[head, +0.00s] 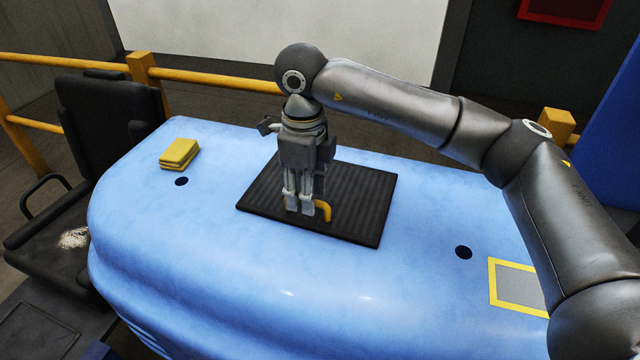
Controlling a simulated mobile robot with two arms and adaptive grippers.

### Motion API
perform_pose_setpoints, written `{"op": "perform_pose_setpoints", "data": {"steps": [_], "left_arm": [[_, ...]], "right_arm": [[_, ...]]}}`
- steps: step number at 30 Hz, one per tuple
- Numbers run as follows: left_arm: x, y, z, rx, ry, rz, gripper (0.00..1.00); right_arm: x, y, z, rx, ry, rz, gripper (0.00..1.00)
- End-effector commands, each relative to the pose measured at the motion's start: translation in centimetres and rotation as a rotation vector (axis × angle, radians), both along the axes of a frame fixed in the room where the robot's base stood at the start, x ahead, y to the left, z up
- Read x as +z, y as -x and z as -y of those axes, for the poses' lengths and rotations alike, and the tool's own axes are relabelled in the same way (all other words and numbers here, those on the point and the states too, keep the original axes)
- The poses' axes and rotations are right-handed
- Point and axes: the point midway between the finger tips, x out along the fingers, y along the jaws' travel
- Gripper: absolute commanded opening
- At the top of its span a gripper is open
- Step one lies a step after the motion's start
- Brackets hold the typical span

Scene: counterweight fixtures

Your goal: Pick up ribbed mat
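The ribbed mat (358,205) is a flat, dark rectangle with fine ridges, lying on the blue table. A small orange-yellow curved piece (326,211), like a handle, shows at its middle. My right gripper (300,210) points straight down over the mat, its fingertips at the left part of this curved piece. The fingers hide the rest of the piece. I cannot tell whether they are closed on it or only around or in front of it. The mat appears to lie flat. My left gripper is not in view.
The blue table (200,260) has rounded edges and dark round holes. A yellow block (179,154) sits at the back left. A yellow-bordered square (492,282) is at the right. A black chair (105,130) stands left; a yellow rail (210,78) runs behind.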

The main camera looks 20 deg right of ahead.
Motion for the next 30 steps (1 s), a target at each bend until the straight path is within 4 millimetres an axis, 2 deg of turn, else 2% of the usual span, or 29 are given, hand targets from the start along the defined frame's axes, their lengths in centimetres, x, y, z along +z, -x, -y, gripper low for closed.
{"op": "perform_pose_setpoints", "data": {"steps": [1, 6, 13, 14, 22, 30], "left_arm": [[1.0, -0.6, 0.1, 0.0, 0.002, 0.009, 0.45], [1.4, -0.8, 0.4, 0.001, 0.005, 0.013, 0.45], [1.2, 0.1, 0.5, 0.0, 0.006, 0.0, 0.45], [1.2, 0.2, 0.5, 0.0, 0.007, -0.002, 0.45], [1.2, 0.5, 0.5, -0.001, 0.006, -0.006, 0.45], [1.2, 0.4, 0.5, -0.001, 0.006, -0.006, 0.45]], "right_arm": [[-0.3, 0.2, 0.1, 0.001, 0.001, -0.004, 0.37], [-2.2, 0.1, 0.1, 0.0, 0.0, -0.002, 0.37], [-2.5, 0.0, 0.0, 0.0, -0.001, 0.001, 0.37], [-2.5, 0.0, 0.0, 0.0, -0.001, 0.001, 0.36], [-2.5, 0.0, 0.0, 0.0, -0.001, 0.0, 0.01], [-2.4, 0.0, 0.0, 0.0, -0.002, 0.003, 0.0]]}}
